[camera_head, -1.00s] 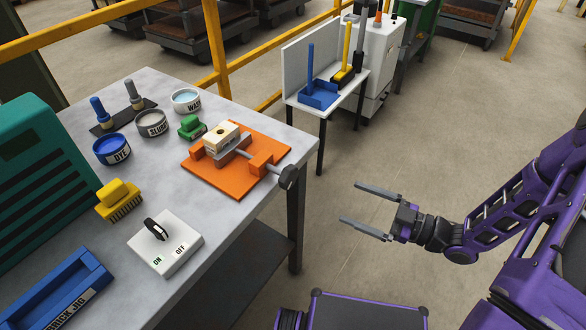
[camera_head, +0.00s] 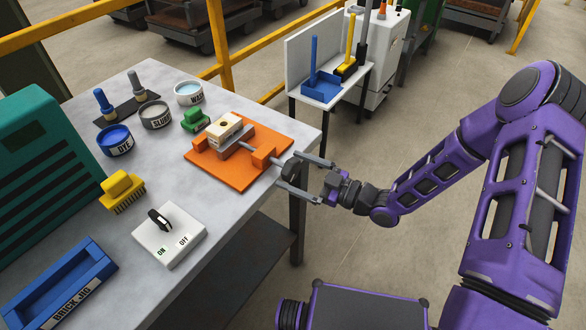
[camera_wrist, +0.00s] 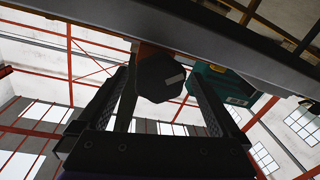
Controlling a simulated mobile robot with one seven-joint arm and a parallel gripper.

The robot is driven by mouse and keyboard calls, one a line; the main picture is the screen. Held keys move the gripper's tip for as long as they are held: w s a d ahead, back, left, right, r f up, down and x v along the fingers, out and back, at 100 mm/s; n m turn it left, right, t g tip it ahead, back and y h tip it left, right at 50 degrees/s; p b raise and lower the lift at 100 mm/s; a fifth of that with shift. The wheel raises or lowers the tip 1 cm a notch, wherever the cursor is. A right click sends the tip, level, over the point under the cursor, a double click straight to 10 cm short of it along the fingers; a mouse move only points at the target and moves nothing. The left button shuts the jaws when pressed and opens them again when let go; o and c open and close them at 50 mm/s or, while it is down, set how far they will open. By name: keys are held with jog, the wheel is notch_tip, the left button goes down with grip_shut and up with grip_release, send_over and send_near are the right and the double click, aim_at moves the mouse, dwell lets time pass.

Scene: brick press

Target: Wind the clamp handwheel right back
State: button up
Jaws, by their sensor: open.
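The orange clamp (camera_head: 240,180) lies on the grey bench near its right edge. A cream block (camera_head: 224,127) sits in it beside a grey jaw (camera_head: 236,144). The dark clamp handwheel (camera_head: 292,167) stands out past the bench's right edge on a short shaft. My gripper (camera_head: 306,176) is open, with one finger on the far side of the handwheel and one on the near side. In the wrist view the handwheel (camera_wrist: 160,78) is a dark many-sided disc between the open fingers. I cannot tell whether the fingers touch it.
A white ON/OFF switch box (camera_head: 172,240), a yellow brush (camera_head: 122,190), and a blue brick jig (camera_head: 62,290) are on the bench. A small table (camera_head: 362,72) with a blue tray stands behind. Floor to the right is free.

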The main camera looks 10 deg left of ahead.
jog(key=shift+w+a, duration=0.1)
jog(key=shift+a, duration=0.35)
jog(key=shift+c, duration=0.3)
jog(key=c, duration=1.3)
jog(key=shift+o, duration=0.2)
jog(key=shift+f+b, duration=0.15)
jog(key=shift+b, duration=0.2)
